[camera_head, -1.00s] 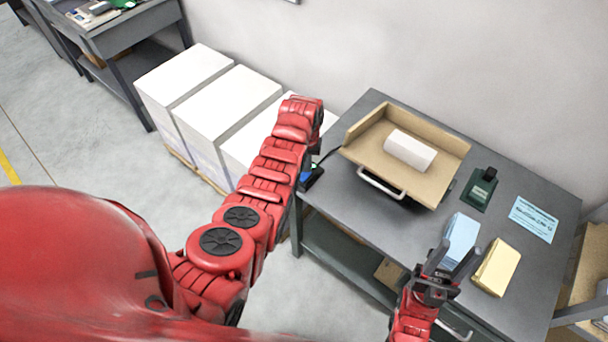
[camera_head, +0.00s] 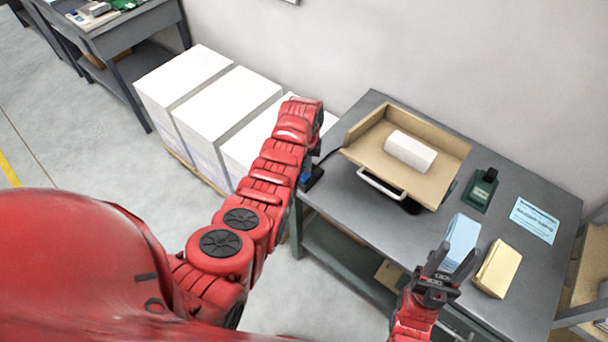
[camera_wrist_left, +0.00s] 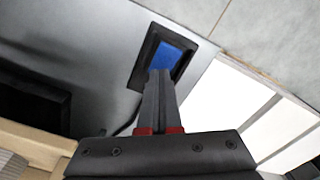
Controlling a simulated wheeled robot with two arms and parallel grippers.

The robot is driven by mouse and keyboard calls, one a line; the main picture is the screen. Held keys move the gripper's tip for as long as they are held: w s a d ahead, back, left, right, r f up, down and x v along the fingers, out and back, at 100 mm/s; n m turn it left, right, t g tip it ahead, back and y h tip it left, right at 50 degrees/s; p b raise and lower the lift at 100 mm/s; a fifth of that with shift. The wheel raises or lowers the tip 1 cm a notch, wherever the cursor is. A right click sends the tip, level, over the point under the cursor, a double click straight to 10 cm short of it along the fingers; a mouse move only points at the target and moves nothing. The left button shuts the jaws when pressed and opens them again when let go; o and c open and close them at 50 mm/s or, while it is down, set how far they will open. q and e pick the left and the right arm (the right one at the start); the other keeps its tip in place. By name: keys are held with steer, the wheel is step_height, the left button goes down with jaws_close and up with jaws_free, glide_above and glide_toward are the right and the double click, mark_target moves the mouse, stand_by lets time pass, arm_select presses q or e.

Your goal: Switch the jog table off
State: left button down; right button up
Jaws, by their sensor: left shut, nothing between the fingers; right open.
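The jog table (camera_head: 440,187) is a tan open tray on a dark base on the grey bench, holding a white paper block (camera_head: 410,151). At the bench's left end is a black switch box (camera_head: 316,177) with a blue face; the blue face (camera_wrist_left: 173,60) shows in the left wrist view. My left gripper (camera_wrist_left: 160,72) is shut and empty, its fingertips over the lower part of that blue face; touching or just above, I cannot tell. In the head view my left arm hides this gripper. My right gripper (camera_head: 445,252) is open and empty by the light blue block.
A light blue block (camera_head: 462,238), a yellow block (camera_head: 497,270), a green stamp-like item (camera_head: 481,190) and a blue printed card (camera_head: 535,220) lie on the bench (camera_head: 375,225). White paper stacks (camera_head: 225,105) stand left of it. A wall is behind.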

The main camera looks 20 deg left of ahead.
arm_select(q)
step_height(320, 180, up, 3)
steer(key=shift+r+p, duration=0.15)
steer(key=shift+p, duration=0.6)
step_height(320, 180, up, 3)
steer(key=shift+p, duration=0.55)
